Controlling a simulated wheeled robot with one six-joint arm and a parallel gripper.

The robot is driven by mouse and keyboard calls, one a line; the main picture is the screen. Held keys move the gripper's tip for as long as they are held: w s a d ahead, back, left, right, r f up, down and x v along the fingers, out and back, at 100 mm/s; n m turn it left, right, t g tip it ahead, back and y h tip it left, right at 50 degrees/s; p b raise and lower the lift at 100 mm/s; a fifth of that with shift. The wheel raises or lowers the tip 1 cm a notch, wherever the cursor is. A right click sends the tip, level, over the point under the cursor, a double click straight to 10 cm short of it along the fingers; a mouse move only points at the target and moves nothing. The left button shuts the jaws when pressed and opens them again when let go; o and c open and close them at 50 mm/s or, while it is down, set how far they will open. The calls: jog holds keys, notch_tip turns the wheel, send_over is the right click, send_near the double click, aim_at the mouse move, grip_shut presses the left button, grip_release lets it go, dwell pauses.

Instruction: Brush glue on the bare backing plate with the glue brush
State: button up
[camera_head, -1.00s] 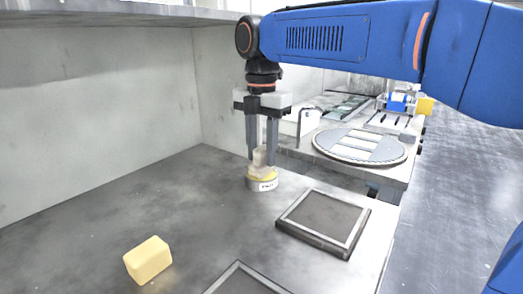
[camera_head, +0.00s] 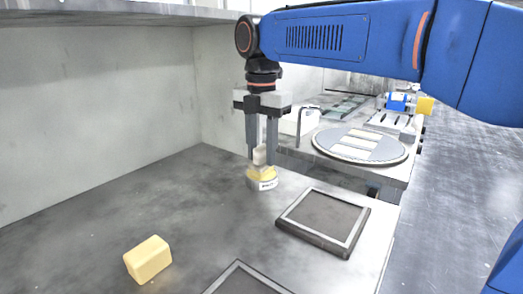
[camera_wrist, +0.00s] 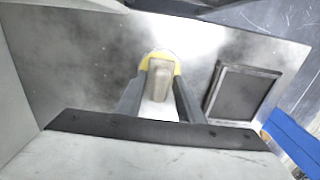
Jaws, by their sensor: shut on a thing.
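My gripper (camera_head: 262,154) points straight down with its fingers on either side of the pale handle of the glue brush (camera_head: 259,156); the brush (camera_wrist: 158,88) also shows between the fingers in the wrist view. The brush stands upright at a small round pot (camera_head: 262,184) with yellow glue and a white label; its bristles are hidden. The pot's yellow rim (camera_wrist: 144,62) shows around the handle in the wrist view. A dark square plate with a light border (camera_head: 322,219) lies right of the pot, apart from it; it also shows in the wrist view (camera_wrist: 243,93). I cannot tell whether it is bare.
A second similar plate (camera_head: 245,281) is cut off at the bottom edge. A yellow block (camera_head: 148,260) lies front left. A round platen with pale strips (camera_head: 360,146) stands behind on another bench. A wall closes the left; the middle of the table is clear.

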aim_at(262, 146)
jog(key=shift+r, duration=3.45)
